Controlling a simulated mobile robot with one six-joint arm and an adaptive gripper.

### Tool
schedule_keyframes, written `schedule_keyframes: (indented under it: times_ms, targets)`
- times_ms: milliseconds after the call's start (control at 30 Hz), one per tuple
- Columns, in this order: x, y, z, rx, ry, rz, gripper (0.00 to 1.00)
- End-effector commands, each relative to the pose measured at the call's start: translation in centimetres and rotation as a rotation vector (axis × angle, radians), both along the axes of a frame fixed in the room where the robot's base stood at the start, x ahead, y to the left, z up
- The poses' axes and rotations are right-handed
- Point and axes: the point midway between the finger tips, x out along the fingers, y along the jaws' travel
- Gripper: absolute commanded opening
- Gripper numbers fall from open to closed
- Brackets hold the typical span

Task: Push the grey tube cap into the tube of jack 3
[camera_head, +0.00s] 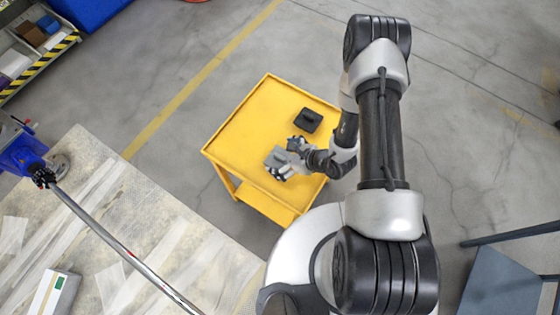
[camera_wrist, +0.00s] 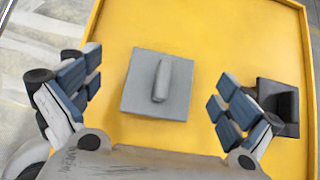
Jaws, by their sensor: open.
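The grey tube cap (camera_wrist: 140,98), a square plate with a raised rounded bar, lies flat on top of a yellow cart (camera_wrist: 200,30). In the head view the cap (camera_head: 277,156) is partly covered by my gripper. My gripper (camera_wrist: 157,90) is open and empty, its two fingers on either side of the cap with gaps on both sides. In the head view my gripper (camera_head: 287,164) is over the cart's front part. No jack number is readable, so I cannot tell jack 3 or its tube.
A black cap-like piece (camera_head: 308,120) lies on the cart behind the grey one; it shows beside the right finger in the wrist view (camera_wrist: 278,106). A blue device (camera_head: 22,152) and long metal bar (camera_head: 125,252) are at left. Open floor lies behind the cart.

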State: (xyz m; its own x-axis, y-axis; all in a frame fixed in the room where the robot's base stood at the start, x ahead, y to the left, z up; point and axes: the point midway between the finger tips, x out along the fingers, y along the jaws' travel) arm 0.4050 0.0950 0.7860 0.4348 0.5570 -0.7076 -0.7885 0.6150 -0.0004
Motion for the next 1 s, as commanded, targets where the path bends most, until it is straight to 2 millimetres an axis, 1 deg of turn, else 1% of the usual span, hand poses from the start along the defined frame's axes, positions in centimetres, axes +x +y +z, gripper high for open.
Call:
schedule_keyframes:
  times_ms: [33, 267, 467, 600, 867, 1000]
  targets:
    - [0.2, 0.5, -0.7, 0.0, 0.001, 0.004, 0.98]
    - [1.0, 1.1, -1.7, 0.0, 0.0, 0.0, 0.98]
    - [2.3, 2.0, -4.4, 0.0, -0.001, 0.002, 0.98]
    - [3.0, 2.9, -5.4, 0.001, -0.001, 0.003, 0.98]
    - [3.2, 3.0, -5.5, 0.0, 0.001, -0.001, 0.98]
    - [3.2, 3.0, -5.5, 0.0, 0.001, -0.001, 0.9]
